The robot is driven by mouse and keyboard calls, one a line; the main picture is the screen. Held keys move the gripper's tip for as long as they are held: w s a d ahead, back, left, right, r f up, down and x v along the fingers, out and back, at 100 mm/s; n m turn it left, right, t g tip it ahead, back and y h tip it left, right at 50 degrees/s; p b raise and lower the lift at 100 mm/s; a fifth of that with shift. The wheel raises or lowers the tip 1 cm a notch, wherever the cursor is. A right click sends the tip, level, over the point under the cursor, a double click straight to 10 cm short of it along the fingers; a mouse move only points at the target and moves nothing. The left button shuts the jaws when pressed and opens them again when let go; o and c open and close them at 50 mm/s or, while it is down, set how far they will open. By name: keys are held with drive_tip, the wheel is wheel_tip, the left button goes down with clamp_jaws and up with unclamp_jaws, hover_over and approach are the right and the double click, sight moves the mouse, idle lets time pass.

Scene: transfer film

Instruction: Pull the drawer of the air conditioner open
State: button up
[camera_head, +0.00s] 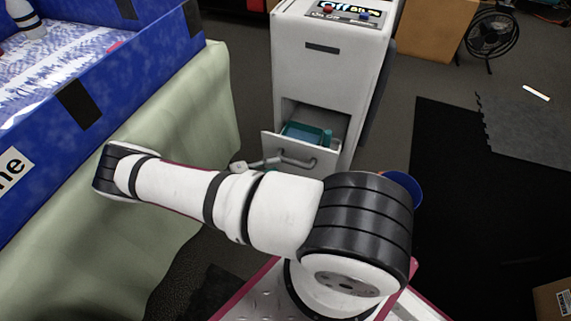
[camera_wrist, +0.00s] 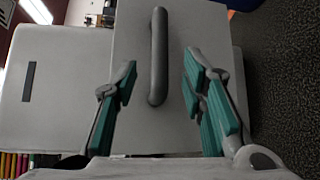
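The air conditioner (camera_head: 330,75) is a tall white cabinet standing at the back centre in the head view. Its lower drawer (camera_head: 321,158) stands partly out, with a teal thing (camera_head: 306,133) inside. The drawer's grey bar handle (camera_head: 299,162) is partly hidden by my arm in the head view. In the wrist view the handle (camera_wrist: 157,58) runs upright on the pale drawer front (camera_wrist: 185,25). My gripper (camera_wrist: 160,88) is open, with teal-padded fingers on either side of the handle's lower end. Gaps show between the pads and the handle; contact is not visible.
A blue-walled bin (camera_head: 150,60) on a table with a pale green cloth (camera_head: 160,220) stands at the left. A blue round container (camera_head: 404,188) shows behind my arm. A black mat (camera_head: 470,200) covers the right floor; a fan (camera_head: 491,33) stands far back.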

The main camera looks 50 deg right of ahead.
drive_tip(key=shift+v, duration=2.1)
